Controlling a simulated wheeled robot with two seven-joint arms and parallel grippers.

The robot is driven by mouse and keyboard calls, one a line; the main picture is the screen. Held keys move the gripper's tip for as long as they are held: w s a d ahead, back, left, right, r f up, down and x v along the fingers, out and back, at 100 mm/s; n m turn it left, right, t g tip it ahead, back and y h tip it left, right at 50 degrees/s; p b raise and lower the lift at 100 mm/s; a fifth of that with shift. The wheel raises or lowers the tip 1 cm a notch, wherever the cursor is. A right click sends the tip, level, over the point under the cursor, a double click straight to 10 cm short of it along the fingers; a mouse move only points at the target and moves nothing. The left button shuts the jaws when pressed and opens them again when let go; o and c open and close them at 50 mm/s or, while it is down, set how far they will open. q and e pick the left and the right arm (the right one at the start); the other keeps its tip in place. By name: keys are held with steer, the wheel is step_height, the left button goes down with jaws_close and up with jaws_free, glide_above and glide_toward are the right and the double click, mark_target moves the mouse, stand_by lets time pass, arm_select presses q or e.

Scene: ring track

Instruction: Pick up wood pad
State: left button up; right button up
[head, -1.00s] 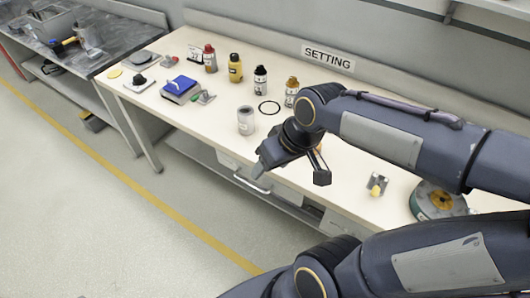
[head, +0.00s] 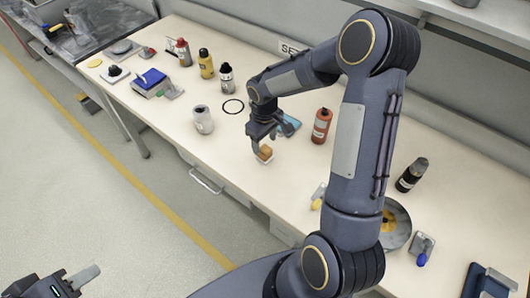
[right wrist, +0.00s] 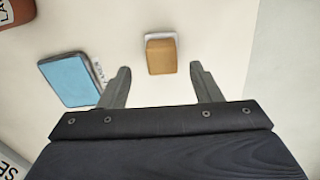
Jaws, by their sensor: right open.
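The wood pad is a small tan block with a pale edge on the table (head: 350,190). It shows in the head view (head: 265,153), partly hidden by my right gripper (head: 259,148), and whole in the right wrist view (right wrist: 161,56). My right gripper's fingers (right wrist: 160,68) are open and empty, one on either side of the pad in that picture. The pad sits just past the fingertips, and neither finger visibly touches it. My left gripper (head: 78,281) is at the bottom left of the head view, over the floor; its jaw opening is unclear.
A blue pad (right wrist: 70,80) lies left of the wood pad in the right wrist view. A red bottle (head: 321,126), a dark bottle (head: 411,175), a black ring (head: 233,106) and a grey jar (head: 203,119) stand or lie around the arm. The front strip is mostly clear.

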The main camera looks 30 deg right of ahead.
mark_target(265, 149)
steer(key=f, duration=0.4)
steer(key=shift+s+p, duration=0.2)
steer(key=shift+p, duration=0.1)
steer(key=shift+a, duration=0.1)
steer(key=c, duration=1.1)
